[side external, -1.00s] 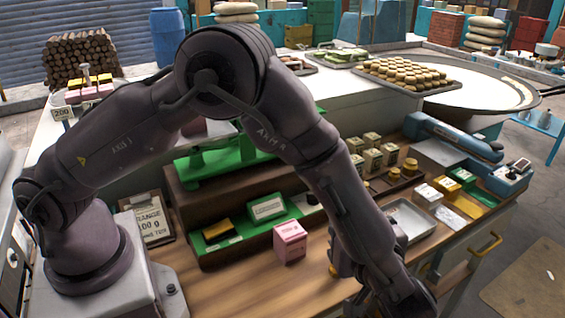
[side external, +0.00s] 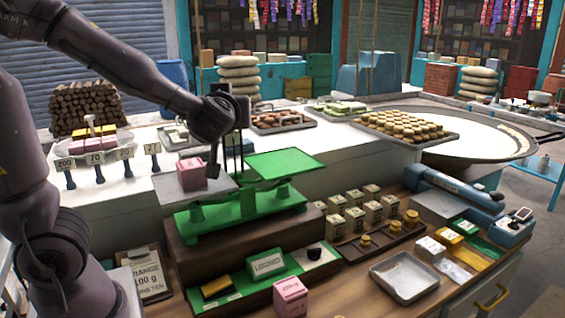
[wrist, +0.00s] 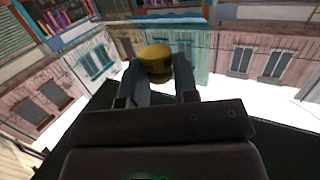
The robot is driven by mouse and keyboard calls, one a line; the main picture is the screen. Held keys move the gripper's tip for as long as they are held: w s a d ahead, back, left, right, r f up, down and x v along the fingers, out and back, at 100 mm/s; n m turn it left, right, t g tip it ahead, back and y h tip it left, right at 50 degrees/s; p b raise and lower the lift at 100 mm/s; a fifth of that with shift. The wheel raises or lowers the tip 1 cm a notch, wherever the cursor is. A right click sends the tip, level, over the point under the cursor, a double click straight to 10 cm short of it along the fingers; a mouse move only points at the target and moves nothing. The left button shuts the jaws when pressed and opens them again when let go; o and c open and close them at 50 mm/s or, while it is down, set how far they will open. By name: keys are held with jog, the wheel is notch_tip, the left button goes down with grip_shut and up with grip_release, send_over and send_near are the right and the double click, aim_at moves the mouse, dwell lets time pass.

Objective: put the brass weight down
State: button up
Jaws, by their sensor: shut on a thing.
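My gripper (wrist: 158,85) is shut on a brass weight (wrist: 156,62), whose round yellow end shows between the fingers in the wrist view. In the side view my wrist is raised beside the green balance scale (side external: 236,207); the fingers and held weight cannot be made out there. The scale's grey left pan (side external: 222,184) holds a pink box (side external: 190,174). Its green right pan (side external: 288,162) looks empty and sits higher. Other brass weights (side external: 393,229) stand in a dark wooden rack (side external: 378,243) at the right.
Several small cartons (side external: 354,215) stand behind the rack. An empty metal tray (side external: 404,277) lies in front. A second pink box (side external: 290,297) is at the counter's front, before a green stand (side external: 240,287). Number signs (side external: 95,160) line the back left.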

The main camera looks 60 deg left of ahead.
jog(key=f+t, duration=0.1)
jog(key=m+h, duration=0.1)
send_over(279, 169)
jog(key=shift+t, duration=0.3)
jog(key=f, duration=0.6)
jog(key=s+f, duration=0.1)
jog(key=f, duration=0.2)
jog(key=shift+d+f, duration=0.25)
jog(key=shift+f, duration=0.1)
jog(key=shift+w+a+f, duration=0.15)
jog(key=shift+w+f, duration=0.25)
jog(key=shift+f, duration=1.6)
jog(key=shift+f, duration=0.1)
jog(key=o, duration=0.9)
jog(key=shift+f, duration=0.1)
jog(key=shift+o, duration=0.2)
